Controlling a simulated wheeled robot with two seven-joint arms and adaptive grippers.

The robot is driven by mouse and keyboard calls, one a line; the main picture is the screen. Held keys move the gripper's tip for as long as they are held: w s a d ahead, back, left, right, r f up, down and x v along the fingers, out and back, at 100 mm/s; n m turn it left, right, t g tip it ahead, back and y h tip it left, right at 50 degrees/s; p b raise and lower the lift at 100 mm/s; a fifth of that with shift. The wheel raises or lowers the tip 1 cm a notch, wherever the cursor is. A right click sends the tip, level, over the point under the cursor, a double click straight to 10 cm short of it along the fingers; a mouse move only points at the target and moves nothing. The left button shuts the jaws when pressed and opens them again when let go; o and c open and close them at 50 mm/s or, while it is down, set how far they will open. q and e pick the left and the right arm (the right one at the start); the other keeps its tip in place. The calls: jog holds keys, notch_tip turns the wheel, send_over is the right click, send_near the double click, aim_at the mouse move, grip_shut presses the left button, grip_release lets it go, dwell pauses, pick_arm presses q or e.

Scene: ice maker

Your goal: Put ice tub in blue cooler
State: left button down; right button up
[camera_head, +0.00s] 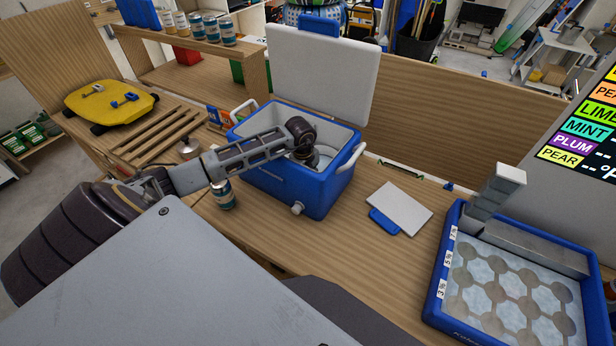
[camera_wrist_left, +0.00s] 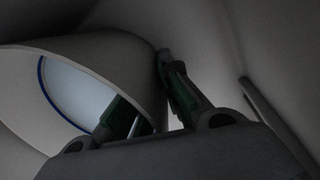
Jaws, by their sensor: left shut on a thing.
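The blue cooler (camera_head: 283,186) stands on the wooden counter with its white lid (camera_head: 322,72) raised and its white inside exposed. My left gripper (camera_head: 304,152) reaches down into the cooler. Only a small pale part of the ice tub (camera_head: 326,155) shows there beside the gripper. My right gripper is out of view.
A blue-framed ice tray (camera_head: 437,290) stands at the right. A pale board (camera_head: 401,207) lies between it and the cooler. A jar (camera_head: 223,194) stands just left of the cooler, under my arm. A slatted rack (camera_head: 160,133) lies farther left.

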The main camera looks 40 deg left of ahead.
pick_arm(q)
jog(key=c, duration=2)
grip_release()
jog(key=o, duration=0.4)
notch_tip(320, 180, up, 12)
jog(key=s+b, duration=0.1)
jog(key=shift+s+a, duration=0.15)
jog(key=shift+s, duration=0.15)
